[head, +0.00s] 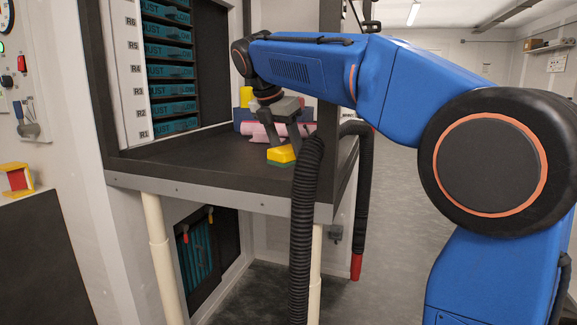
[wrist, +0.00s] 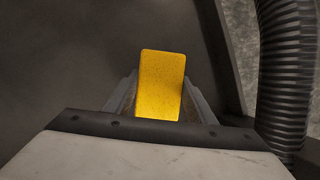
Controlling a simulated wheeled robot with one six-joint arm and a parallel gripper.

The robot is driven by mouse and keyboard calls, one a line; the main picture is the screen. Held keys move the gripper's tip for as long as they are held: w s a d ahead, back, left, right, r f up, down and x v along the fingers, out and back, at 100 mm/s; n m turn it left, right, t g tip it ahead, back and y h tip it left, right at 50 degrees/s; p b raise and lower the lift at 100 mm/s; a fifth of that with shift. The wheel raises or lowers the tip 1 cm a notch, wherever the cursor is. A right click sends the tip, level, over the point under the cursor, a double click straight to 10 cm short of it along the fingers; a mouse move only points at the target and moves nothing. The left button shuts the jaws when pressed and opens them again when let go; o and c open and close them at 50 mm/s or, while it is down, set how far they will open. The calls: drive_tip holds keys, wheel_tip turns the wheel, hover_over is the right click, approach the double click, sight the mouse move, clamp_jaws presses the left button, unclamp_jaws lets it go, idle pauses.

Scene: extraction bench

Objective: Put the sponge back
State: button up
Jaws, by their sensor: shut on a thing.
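The sponge (head: 281,154) is yellow with a green underside, near the front right corner of the dark bench top (head: 200,170). My gripper (head: 281,148) points down and is shut on the sponge. In the wrist view the yellow face of the sponge (wrist: 160,85) shows between the two fingers of my gripper (wrist: 160,105). I cannot tell whether the sponge touches the bench top or is slightly above it.
A black corrugated hose (head: 305,215) hangs over the front edge, close right of the sponge. Behind my gripper are a pink roll (head: 258,132), a dark blue item and a yellow object (head: 246,96). Teal drawers (head: 170,71) stand at the back left. The bench's left part is clear.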

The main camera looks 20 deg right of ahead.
sight(288, 166)
drive_tip(key=shift+f, duration=2.05)
drive_tip(key=shift+f, duration=0.3)
drive_tip(key=o, duration=0.9)
drive_tip(key=shift+a, duration=0.1)
drive_tip(key=shift+o, duration=0.2)
drive_tip(key=shift+f, duration=0.1)
drive_tip(key=shift+f, duration=0.1)
drive_tip(key=shift+r, duration=0.3)
drive_tip(key=v, duration=1.2)
drive_tip(key=shift+r, duration=0.25)
drive_tip(key=shift+s, duration=0.1)
